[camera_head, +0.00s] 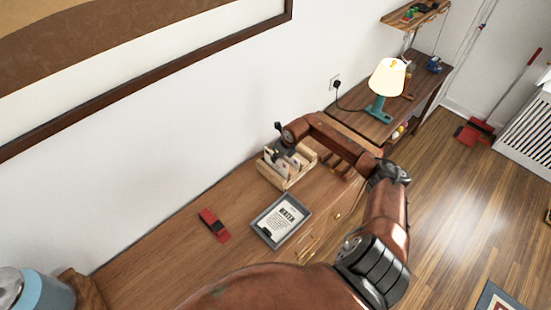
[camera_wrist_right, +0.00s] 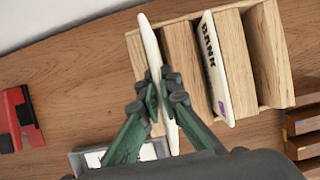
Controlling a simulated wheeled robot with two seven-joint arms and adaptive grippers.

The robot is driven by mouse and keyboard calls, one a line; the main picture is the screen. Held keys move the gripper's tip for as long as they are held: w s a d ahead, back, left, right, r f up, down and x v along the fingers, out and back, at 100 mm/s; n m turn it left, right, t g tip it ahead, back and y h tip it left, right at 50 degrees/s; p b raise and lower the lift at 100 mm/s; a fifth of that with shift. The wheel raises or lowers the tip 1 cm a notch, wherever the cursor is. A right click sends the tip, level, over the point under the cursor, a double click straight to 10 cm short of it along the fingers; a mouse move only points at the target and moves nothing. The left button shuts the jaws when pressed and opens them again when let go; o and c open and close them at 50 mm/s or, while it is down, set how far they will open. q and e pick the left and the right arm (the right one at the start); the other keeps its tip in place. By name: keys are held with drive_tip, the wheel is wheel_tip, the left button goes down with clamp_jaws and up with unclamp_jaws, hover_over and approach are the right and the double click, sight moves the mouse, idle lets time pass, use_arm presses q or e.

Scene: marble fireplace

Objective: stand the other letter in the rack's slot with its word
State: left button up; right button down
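My right gripper (camera_wrist_right: 158,100) is shut on a white letter (camera_wrist_right: 150,48), seen nearly edge-on in the right wrist view, so its word cannot be read. The wooden letter rack (camera_wrist_right: 238,60) lies just beyond; the held letter overlaps its left end in that view. I cannot tell whether its lower edge is inside a slot. A white letter marked BANK (camera_wrist_right: 212,70) stands in a slot further right. In the head view my right gripper (camera_head: 280,145) is over the rack (camera_head: 286,183), partly hiding it. My left gripper is not in view.
A grey tray (camera_head: 259,233) holding a printed sheet (camera_head: 283,219) lies in front of the rack on the wooden desk (camera_head: 180,262). A red and black object (camera_head: 214,225) lies left of the tray. A lamp (camera_head: 387,80) stands beyond. The desk's left part is mostly clear.

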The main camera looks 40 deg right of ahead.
drive_tip(key=shift+f+b, duration=0.35)
drive_tip(key=shift+f, duration=0.05)
drive_tip(key=shift+f+b, duration=1.05)
drive_tip(key=shift+f, duration=0.35)
drive_tip(key=c, duration=2.1)
unclamp_jaws()
drive_tip(key=shift+r, duration=0.1)
drive_tip(key=shift+r+p, duration=2.4)
drive_tip(key=shift+r, duration=2)
